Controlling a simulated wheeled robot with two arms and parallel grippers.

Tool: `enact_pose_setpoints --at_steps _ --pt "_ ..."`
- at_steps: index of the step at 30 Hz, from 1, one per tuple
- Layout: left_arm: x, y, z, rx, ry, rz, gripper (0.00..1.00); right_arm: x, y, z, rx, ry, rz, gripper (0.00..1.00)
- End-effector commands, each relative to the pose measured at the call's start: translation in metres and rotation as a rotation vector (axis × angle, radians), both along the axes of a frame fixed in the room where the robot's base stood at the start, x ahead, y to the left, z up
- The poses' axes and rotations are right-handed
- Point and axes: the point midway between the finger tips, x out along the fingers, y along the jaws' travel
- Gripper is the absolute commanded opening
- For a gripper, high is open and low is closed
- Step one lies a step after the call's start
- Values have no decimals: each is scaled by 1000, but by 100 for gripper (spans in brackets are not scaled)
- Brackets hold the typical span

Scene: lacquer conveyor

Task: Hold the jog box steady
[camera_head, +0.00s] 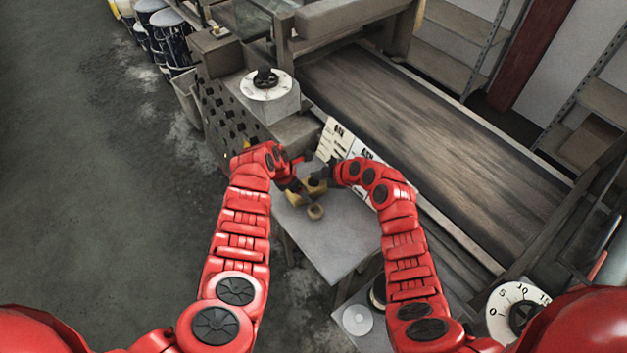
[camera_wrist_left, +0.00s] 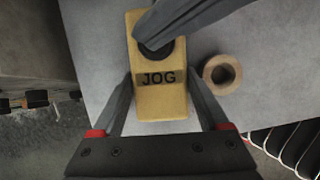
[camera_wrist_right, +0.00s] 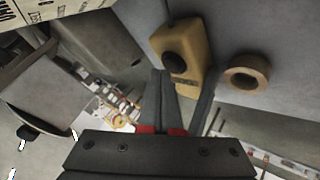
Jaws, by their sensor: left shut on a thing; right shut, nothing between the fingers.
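The jog box is a yellow block with a black round button and the word JOG. It lies on a grey table plate in the left wrist view (camera_wrist_left: 160,102) and shows small in the head view (camera_head: 314,189). My left gripper (camera_wrist_left: 160,80) is shut on it, one finger along each side. My right gripper (camera_wrist_right: 161,74) is shut and empty, its fingertips close to the button (camera_wrist_right: 174,62). In the left wrist view a dark finger of it passes over the button and partly hides it. I cannot tell whether it touches the button.
A tan ring, like a tape roll (camera_wrist_left: 222,74), lies on the plate (camera_head: 340,235) just beside the box. Printed cards (camera_head: 337,142) stand behind. A wide conveyor belt (camera_head: 420,120) runs at the right. A white dial (camera_head: 283,92) sits on a block at the back left.

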Motion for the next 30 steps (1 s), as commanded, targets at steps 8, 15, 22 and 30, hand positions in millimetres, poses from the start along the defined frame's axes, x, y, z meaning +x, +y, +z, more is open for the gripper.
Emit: enact_pose_setpoints --at_steps 8,15,22,30 --pt "0 0 0 0 0 0 6 0 0 -3 0 1 -1 0" --pt "0 0 0 -1 -1 0 6 0 -1 -6 0 1 -1 0" --pt "0 0 0 -1 -1 0 6 0 -1 -8 -2 0 -1 0" --pt "0 0 0 -1 -1 0 6 0 0 -6 -1 0 -1 0"
